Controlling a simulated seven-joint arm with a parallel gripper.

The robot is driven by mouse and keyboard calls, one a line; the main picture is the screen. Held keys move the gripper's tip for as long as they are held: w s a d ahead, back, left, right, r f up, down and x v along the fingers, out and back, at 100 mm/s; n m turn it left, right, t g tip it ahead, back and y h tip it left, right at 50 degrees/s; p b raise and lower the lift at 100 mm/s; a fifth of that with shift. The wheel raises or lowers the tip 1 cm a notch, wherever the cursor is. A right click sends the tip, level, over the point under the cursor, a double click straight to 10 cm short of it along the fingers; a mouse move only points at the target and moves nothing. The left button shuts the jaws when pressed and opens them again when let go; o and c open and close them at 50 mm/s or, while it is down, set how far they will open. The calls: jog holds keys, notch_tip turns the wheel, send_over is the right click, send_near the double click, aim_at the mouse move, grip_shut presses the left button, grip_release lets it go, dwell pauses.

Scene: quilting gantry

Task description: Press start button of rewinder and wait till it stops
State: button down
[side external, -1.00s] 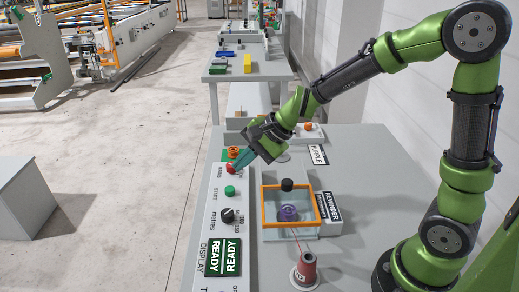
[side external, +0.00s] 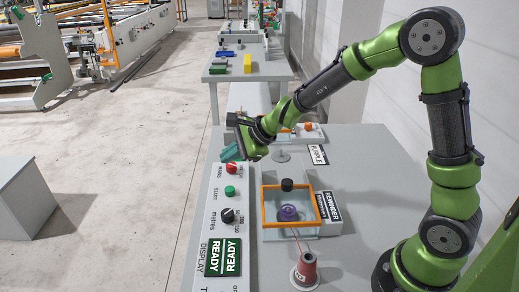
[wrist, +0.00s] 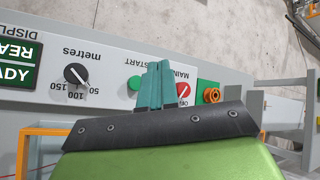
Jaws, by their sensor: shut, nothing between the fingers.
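The rewinder's control panel (side external: 207,205) runs along the left edge of the table. On it are the green START button (side external: 230,190), the red MAINS knob (side external: 232,168), the black metres dial (side external: 227,215) and a display (side external: 226,257) reading READY. The START button also shows in the wrist view (wrist: 134,83), just beside my fingers. My gripper (side external: 230,153) is shut and empty, raised above the far end of the panel past the MAINS knob. In the wrist view its teal fingers (wrist: 155,84) partly cover the panel between START and MAINS.
The rewinder's orange-framed clear box (side external: 288,207) holds a purple bobbin (side external: 288,212) and stands right of the panel. A red thread spool (side external: 306,268) stands nearer, with thread running to the box. Another table (side external: 275,71) with coloured blocks is behind.

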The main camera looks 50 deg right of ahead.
aim_at(233, 189)
jog(key=shift+f, duration=3.8)
jog(key=shift+f, duration=0.4)
jog(key=shift+f, duration=0.5)
jog(key=shift+r, duration=0.95)
jog(key=shift+r, duration=2.5)
